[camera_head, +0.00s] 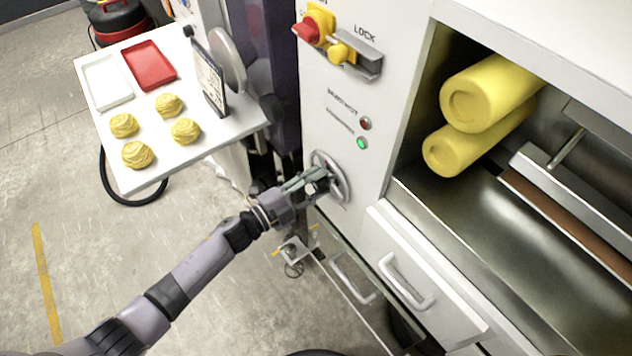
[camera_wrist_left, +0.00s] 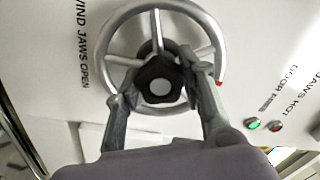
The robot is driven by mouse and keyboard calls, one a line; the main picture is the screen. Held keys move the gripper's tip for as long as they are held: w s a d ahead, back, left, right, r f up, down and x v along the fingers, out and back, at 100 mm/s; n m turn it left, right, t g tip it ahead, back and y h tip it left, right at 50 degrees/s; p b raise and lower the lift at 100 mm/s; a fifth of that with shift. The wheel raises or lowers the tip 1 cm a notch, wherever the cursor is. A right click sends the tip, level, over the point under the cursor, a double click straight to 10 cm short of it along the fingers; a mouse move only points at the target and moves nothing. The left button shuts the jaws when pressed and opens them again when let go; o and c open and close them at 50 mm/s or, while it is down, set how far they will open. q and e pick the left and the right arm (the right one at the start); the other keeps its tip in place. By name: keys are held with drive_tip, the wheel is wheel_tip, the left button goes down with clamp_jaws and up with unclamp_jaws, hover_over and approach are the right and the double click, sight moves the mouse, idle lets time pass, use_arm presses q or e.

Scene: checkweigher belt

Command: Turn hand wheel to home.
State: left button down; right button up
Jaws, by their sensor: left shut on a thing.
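The hand wheel (camera_head: 339,178) is a grey metal ring on the white front panel of the machine. In the left wrist view the hand wheel (camera_wrist_left: 104,62) shows its spokes and a dark lobed hub knob (camera_wrist_left: 160,80) with a pale centre. My left gripper (camera_head: 318,184) is at the wheel, its two fingers on either side of the hub knob, shut on it. In the left wrist view the left gripper (camera_wrist_left: 162,92) covers the lower part of the wheel. A small red mark (camera_wrist_left: 219,84) shows at the rim's right side. My right gripper is not in view.
A red and yellow lock switch (camera_head: 322,35) is above the wheel, with a red and a green lamp (camera_head: 362,143) between. Drawer handles (camera_head: 405,283) stick out below right. A white table (camera_head: 98,150) with trays and yellow buns stands at left.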

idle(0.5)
use_arm(q)
drive_tip(key=c, duration=1)
unclamp_jaws()
drive_tip(key=shift+c, duration=0.2)
drive_tip(key=shift+a, duration=0.1)
drive_tip(key=v, duration=1.2)
